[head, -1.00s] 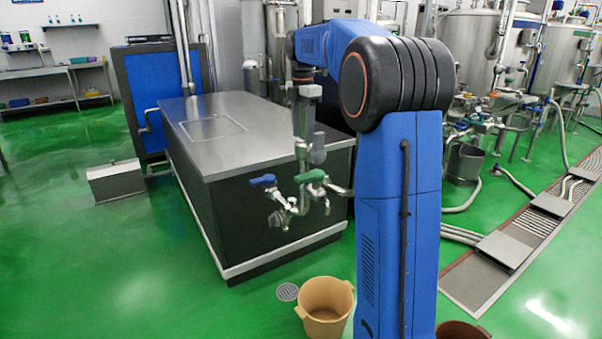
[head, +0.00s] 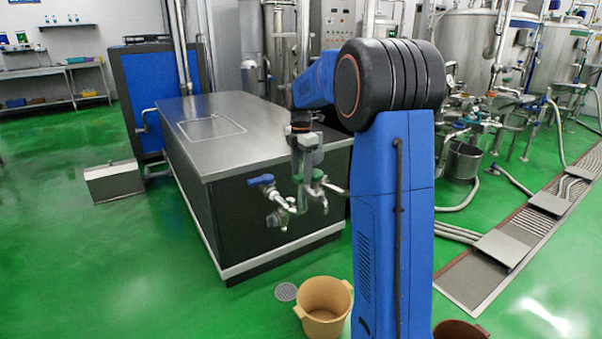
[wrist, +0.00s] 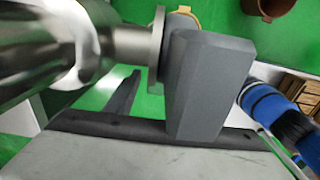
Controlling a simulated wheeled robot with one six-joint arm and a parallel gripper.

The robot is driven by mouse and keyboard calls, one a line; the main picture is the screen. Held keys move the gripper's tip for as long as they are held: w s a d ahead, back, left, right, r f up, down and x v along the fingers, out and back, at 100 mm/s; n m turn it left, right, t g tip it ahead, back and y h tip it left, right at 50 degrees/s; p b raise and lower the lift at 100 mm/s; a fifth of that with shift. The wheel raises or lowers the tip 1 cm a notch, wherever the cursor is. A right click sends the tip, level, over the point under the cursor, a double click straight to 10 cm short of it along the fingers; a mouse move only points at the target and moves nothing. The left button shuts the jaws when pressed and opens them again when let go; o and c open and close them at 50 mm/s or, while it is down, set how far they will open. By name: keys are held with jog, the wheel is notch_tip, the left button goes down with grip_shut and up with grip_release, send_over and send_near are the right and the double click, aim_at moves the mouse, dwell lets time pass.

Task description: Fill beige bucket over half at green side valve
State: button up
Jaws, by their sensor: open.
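The beige bucket (head: 309,318) stands upright on the floor in front of the steel-topped unit, below the valves. No liquid shows in it; its right edge is close to my arm column. In the wrist view a strip of its rim shows at the top (wrist: 190,20). The green valve handle (head: 318,175) is on the unit's front right, partly hidden by my gripper. My gripper (head: 301,193) points down with open jaws at the green valve. The wrist view shows a dark grey finger (wrist: 208,85) beside a shiny metal pipe (wrist: 50,45). Contact with the handle cannot be told.
A blue-handled valve (head: 262,180) is just left of the green one. A floor drain (head: 286,291) lies left of the bucket. A brown bucket (head: 460,331) stands right of my column. Green floor is free at the left. A grated channel (head: 500,250) runs at the right.

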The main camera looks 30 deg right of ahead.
jog(key=shift+f, duration=0.15)
jog(key=shift+c, duration=0.5)
grip_shut()
jog(key=shift+s, duration=0.1)
jog(key=n, duration=0.1)
jog(key=s+n, duration=0.1)
jog(key=n, duration=0.1)
jog(key=shift+s+d, duration=0.15)
jog(key=shift+s, duration=0.1)
jog(key=shift+s+d+n, duration=0.15)
jog(key=shift+s+n, duration=0.15)
jog(key=shift+n, duration=0.4)
jog(key=shift+s+d+n, duration=0.1)
jog(key=shift+s+n, duration=0.15)
jog(key=shift+n, duration=0.45)
jog(key=shift+o, duration=0.5)
grip_release()
